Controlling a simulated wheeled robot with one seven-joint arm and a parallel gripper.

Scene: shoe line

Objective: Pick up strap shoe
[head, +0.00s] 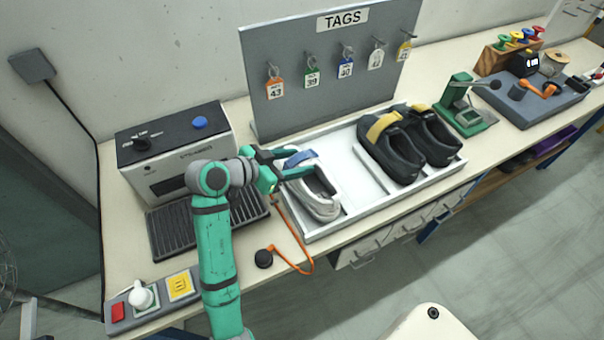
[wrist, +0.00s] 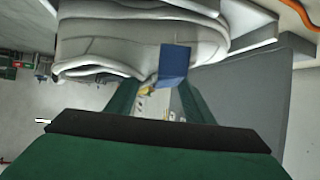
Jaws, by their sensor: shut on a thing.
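A white-grey shoe (head: 318,197) with a blue strap (head: 299,158) is at the left end of the white tray (head: 355,198). My gripper (head: 294,163) is at the shoe's far end, with one finger on each side of the blue strap, shut on it. In the wrist view the white shoe (wrist: 135,42) fills the upper part, and the blue strap (wrist: 173,65) sits between the green fingers. The exact contact is partly hidden, and I cannot tell whether the sole touches the tray.
A grey machine (head: 175,150) stands left, with a ribbed black mat (head: 172,230) in front. An orange cable (head: 300,245) lies near the front edge.

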